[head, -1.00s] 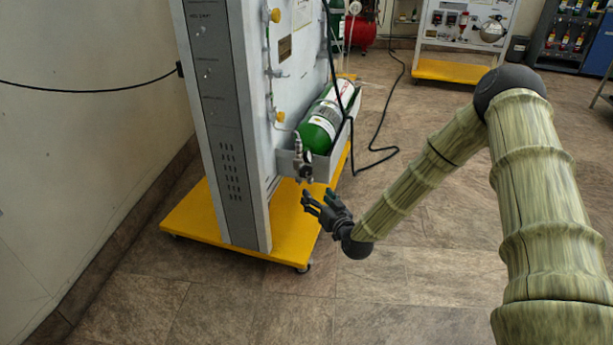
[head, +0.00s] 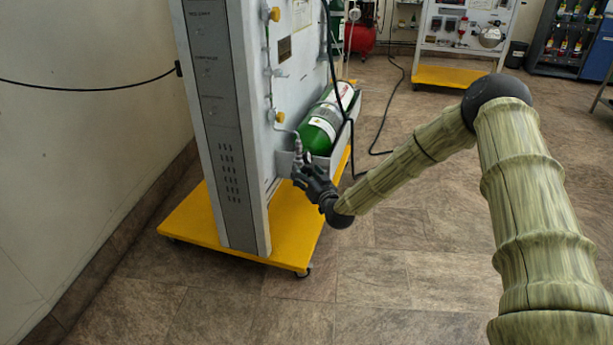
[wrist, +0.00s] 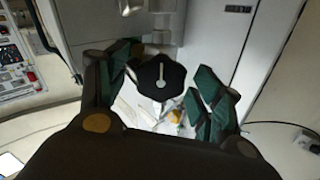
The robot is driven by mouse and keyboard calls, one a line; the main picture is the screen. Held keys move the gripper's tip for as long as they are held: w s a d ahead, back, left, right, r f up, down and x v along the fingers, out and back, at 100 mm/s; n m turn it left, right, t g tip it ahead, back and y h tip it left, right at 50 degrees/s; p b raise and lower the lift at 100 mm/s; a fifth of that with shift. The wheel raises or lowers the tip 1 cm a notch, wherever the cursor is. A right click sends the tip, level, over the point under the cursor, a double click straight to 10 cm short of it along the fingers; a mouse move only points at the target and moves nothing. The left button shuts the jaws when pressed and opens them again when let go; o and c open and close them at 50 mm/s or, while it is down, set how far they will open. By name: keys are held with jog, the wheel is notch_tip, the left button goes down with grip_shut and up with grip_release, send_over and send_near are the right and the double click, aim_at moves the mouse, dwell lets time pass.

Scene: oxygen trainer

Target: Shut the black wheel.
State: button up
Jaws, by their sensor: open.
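The black wheel (wrist: 160,78) shows in the wrist view as a dark, lobed knob with a pale keyhole-shaped mark on its face. My gripper (wrist: 168,90) is open, with its green-padded fingers on the left and right of the wheel. The left finger looks very close to the wheel's edge; I cannot tell whether it touches. A gap shows between the wheel and the right finger. In the head view my gripper (head: 305,172) is at the valve end of the green cylinder (head: 322,128), and it hides the wheel there.
The cylinder lies in a grey tray (head: 322,168) on the side of the trainer panel (head: 296,75). The panel stands on a yellow wheeled base (head: 190,220). A black hose (head: 329,55) hangs by the cylinder. Open floor (head: 400,270) lies in front.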

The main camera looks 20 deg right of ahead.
jog(key=shift+w, duration=0.3)
jog(key=c, duration=1)
jog(key=shift+c, duration=0.2)
